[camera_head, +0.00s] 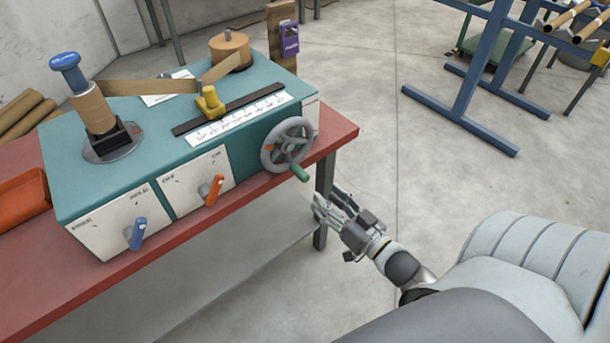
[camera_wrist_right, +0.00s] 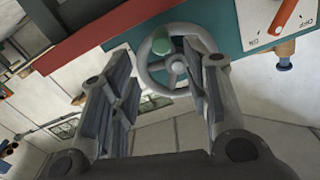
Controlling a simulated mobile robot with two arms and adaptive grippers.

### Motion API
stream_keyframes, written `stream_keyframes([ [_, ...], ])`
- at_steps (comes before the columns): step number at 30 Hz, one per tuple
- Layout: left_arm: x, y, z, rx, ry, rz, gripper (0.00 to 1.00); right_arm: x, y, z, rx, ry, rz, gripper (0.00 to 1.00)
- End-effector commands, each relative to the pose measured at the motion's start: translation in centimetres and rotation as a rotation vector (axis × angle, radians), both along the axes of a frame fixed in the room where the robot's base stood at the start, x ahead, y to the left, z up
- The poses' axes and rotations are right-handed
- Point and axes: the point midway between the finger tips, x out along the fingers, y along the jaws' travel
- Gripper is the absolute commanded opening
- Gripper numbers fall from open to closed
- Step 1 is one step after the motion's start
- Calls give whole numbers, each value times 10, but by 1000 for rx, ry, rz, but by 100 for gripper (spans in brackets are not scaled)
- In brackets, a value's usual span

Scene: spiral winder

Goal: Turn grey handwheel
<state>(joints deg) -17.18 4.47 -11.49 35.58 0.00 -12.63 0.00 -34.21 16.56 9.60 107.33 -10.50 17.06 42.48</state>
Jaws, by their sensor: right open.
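The grey handwheel (camera_head: 287,145) is on the right end of the teal machine's front face. Its green crank handle (camera_head: 300,173) sticks out at the wheel's lower right. My right gripper (camera_head: 326,203) is below and to the right of the handle, apart from it, and is open and empty. In the right wrist view the grey handwheel (camera_wrist_right: 172,66) and green handle (camera_wrist_right: 162,46) appear beyond and between the open fingers (camera_wrist_right: 166,95). My left gripper is not in view.
The teal winder (camera_head: 160,140) stands on a red-topped bench (camera_head: 338,130). An orange lever (camera_head: 214,190) and a blue lever (camera_head: 138,233) project from its front, left of the wheel. A blue steel frame (camera_head: 460,90) stands at the upper right. The floor between is clear.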

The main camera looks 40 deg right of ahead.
Motion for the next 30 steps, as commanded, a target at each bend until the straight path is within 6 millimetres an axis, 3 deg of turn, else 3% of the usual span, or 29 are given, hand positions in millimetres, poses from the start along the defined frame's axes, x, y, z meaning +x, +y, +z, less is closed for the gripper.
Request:
stream_keyframes([
  [8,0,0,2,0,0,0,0,18,2,1,48,3,1,44],
  [21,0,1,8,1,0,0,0,90,8,1,45,3,1,44],
  [30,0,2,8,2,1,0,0,107,10,0,45,5,1,44],
])
